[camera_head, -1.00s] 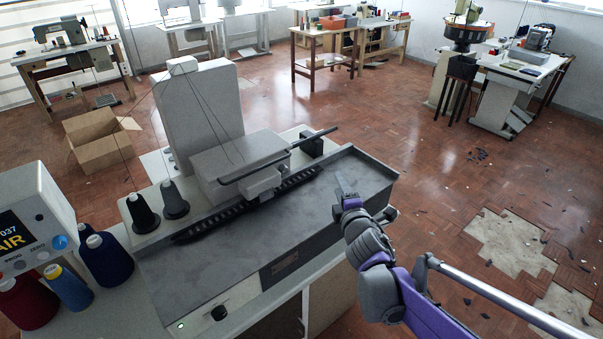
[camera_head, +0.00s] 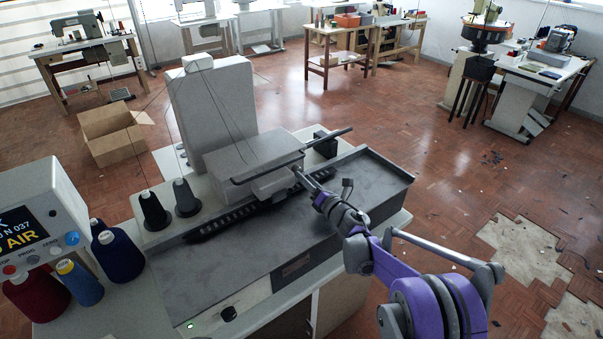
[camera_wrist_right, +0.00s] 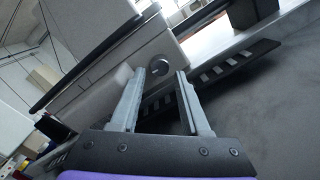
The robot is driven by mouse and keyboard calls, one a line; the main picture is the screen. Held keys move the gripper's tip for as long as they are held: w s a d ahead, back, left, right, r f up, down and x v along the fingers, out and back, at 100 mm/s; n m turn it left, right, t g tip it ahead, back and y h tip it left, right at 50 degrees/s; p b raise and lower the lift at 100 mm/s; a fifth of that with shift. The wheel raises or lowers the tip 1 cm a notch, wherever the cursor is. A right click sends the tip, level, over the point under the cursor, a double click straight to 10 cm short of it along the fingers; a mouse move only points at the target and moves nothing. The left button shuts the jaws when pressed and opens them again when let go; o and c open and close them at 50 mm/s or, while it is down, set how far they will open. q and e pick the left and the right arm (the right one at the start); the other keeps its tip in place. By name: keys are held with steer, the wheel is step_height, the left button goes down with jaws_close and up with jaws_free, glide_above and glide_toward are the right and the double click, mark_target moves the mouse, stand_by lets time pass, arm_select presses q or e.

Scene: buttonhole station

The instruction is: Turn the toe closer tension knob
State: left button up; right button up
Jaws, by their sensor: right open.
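A small round metal knob (camera_wrist_right: 158,66) sits on the side of the pale sewing head (camera_wrist_right: 110,62), ahead of my fingertips in the wrist view. In the head view I cannot make out the knob; the machine head (camera_head: 262,165) is there, with my right gripper (camera_head: 299,174) at its right side. My right gripper (camera_wrist_right: 160,74) is open and empty, its two fingers apart with the knob between and beyond their tips. I cannot tell whether they touch it. My left gripper is not in view.
Thread cones (camera_head: 187,198) and a display box (camera_head: 38,228) stand at left. The grey machine bed (camera_head: 240,255) is clear in front.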

steer(key=shift+x, duration=1.5)
steer(key=shift+c, duration=0.3)
jaws_close()
